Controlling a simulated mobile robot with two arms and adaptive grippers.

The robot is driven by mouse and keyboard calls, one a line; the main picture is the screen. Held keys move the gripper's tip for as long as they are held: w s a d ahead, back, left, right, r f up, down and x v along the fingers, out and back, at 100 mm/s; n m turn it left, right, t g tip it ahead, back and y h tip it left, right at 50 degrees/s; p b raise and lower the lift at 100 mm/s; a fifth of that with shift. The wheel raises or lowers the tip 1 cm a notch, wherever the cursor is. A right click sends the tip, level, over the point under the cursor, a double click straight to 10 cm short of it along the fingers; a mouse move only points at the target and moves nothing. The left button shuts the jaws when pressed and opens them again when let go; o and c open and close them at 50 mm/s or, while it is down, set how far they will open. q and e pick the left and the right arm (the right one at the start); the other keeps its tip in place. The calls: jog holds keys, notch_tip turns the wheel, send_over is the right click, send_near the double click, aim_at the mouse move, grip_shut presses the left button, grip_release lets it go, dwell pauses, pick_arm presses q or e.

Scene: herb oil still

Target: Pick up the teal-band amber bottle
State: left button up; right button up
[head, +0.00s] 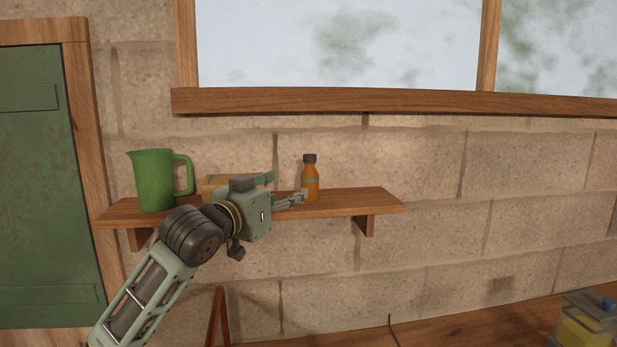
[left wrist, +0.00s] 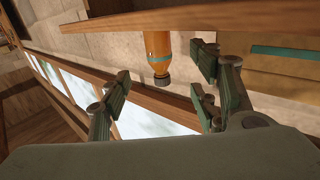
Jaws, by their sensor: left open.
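The amber bottle (head: 310,181) has a dark cap and a thin teal band. It stands upright on the wooden wall shelf (head: 365,201), right of the shelf's middle. My left gripper (head: 289,186) is open at the shelf, just left of the bottle, with one finger overlapping the bottle's lower edge in the head view. In the left wrist view the picture is upside down, and the bottle (left wrist: 158,52) shows cap down beyond the gap between the open fingers (left wrist: 160,85). Nothing is held. I cannot tell whether a finger touches the bottle. My right gripper is not in view.
A green jug (head: 154,180) stands at the shelf's left end. A wooden box (head: 212,186) sits between jug and bottle, partly hidden by my gripper. The shelf right of the bottle is bare. A window sill (head: 400,101) runs above. A clear container (head: 588,322) stands at lower right.

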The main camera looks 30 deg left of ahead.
aim_at(305, 181)
pick_arm(q)
jog(key=w+p, duration=0.1)
jog(key=w, duration=0.1)
jog(key=w+p, duration=0.1)
jog(key=w, duration=0.1)
jog(key=w+p, duration=0.1)
jog(key=w, duration=0.1)
jog(key=shift+d+r, duration=0.25)
jog(key=shift+r, duration=0.05)
jog(key=shift+w+f+p, duration=0.1)
jog(key=shift+w+p, duration=0.1)
jog(key=shift+p, duration=0.15)
jog(key=shift+w+p, duration=0.3)
jog(key=w+p, duration=0.3)
jog(key=w, duration=0.1)
jog(key=shift+w+f, duration=0.1)
jog(key=shift+w, duration=0.2)
jog(key=shift+s, duration=0.1)
jog(key=c, duration=1.4)
